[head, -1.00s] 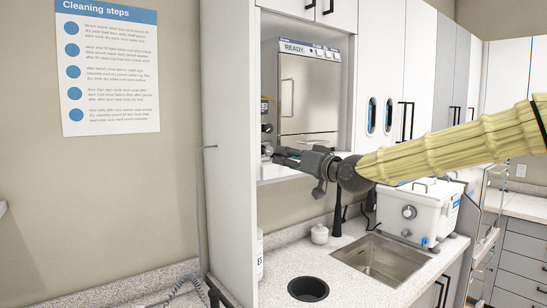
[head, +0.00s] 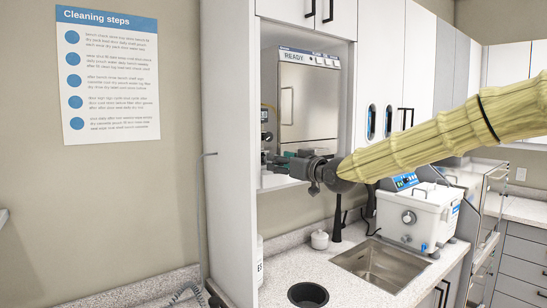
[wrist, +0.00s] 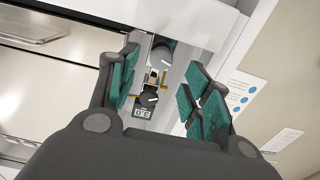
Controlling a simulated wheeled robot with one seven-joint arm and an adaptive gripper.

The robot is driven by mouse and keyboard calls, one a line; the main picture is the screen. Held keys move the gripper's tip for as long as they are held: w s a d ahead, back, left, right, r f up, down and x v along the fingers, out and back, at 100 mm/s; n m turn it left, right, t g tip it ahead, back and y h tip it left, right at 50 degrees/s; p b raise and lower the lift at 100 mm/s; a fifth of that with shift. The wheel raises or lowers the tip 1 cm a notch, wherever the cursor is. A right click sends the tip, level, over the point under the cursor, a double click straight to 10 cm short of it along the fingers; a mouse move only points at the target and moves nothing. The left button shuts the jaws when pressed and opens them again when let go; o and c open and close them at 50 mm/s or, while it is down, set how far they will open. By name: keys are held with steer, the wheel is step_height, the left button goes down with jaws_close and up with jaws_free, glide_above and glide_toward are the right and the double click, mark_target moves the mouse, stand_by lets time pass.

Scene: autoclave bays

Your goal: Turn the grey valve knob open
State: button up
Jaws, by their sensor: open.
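In the wrist view a narrow panel beside the autoclave carries two round knobs with white pointer lines. The greyer knob (wrist: 161,55) is farther up the picture, and a black knob (wrist: 148,98) is below it, beside a small digital display (wrist: 143,113). My gripper (wrist: 164,60) is open, its teal-padded fingers on either side of the panel strip, with nothing held. Contact with the greyer knob cannot be told. In the head view my gripper (head: 271,161) is at the left edge of the autoclave bay, just below the small dark knobs (head: 265,137).
The autoclave (head: 308,100) with a READY display stands in the cabinet bay. The bay's white side panel (head: 228,170) is close to the left of my gripper. Below are a sink (head: 380,265), a small white jar (head: 320,239) and a white bath unit (head: 415,212).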

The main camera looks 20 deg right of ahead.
steer(key=shift+p+x, duration=0.7)
steer(key=shift+x, duration=1.4)
steer(key=c, duration=1)
